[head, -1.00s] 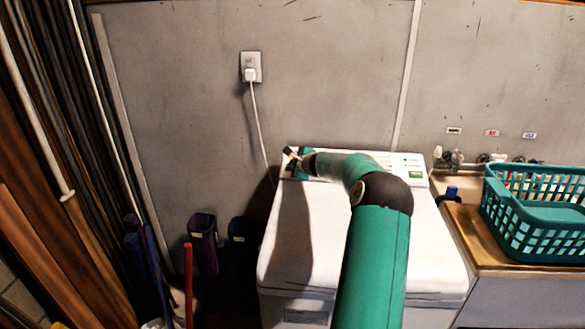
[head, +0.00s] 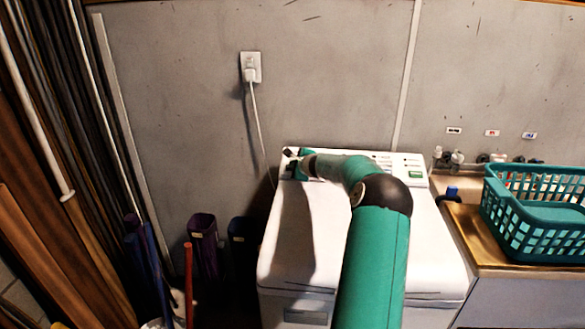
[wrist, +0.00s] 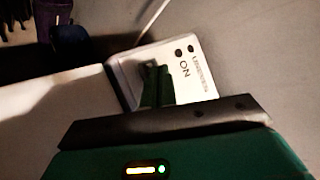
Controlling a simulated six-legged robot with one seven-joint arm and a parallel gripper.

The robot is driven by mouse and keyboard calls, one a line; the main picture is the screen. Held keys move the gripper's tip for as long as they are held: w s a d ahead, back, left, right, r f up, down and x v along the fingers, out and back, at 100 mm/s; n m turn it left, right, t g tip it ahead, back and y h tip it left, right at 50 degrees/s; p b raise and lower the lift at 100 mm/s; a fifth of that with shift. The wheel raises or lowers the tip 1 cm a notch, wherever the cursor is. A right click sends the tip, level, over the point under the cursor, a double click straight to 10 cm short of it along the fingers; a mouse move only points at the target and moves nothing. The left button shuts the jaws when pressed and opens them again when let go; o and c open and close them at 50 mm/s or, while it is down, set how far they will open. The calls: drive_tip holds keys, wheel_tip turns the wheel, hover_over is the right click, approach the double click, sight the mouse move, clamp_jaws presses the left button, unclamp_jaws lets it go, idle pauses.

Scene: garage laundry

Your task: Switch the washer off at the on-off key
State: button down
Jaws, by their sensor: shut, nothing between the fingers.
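The washer (head: 300,235) is a white top-loader against the wall, with its lid closed. Its raised control panel (head: 400,160) runs along the back edge. My gripper (head: 290,168) is at the panel's left end. In the wrist view my gripper (wrist: 156,85) is shut and empty, its green fingers against or just over the white panel (wrist: 205,85). An "ON" mark (wrist: 184,68) and two dark round spots show beside the fingers. The on-off key cannot be made out; the fingers cover that part of the panel. Whether they touch it is unclear.
A wall outlet (head: 251,67) holds a plug whose white cord hangs behind the washer. A teal basket (head: 535,215) stands on the counter at right. Dark purple and blue containers (head: 203,240) and poles stand left of the washer.

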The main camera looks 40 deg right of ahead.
drive_tip(key=shift+d+f, duration=0.1)
drive_tip(key=shift+f, duration=0.35)
idle(0.5)
drive_tip(key=shift+r, duration=0.1)
drive_tip(key=shift+s+a+r, duration=0.15)
drive_tip(key=shift+r, duration=0.3)
drive_tip(key=shift+s+a+r, duration=0.1)
drive_tip(key=shift+r, duration=0.35)
drive_tip(key=r, duration=0.1)
drive_tip(key=a+r, duration=0.1)
drive_tip(key=r, duration=0.1)
drive_tip(key=s+r, duration=0.1)
drive_tip(key=shift+a+r, duration=0.3)
drive_tip(key=shift+r, duration=0.05)
idle(0.5)
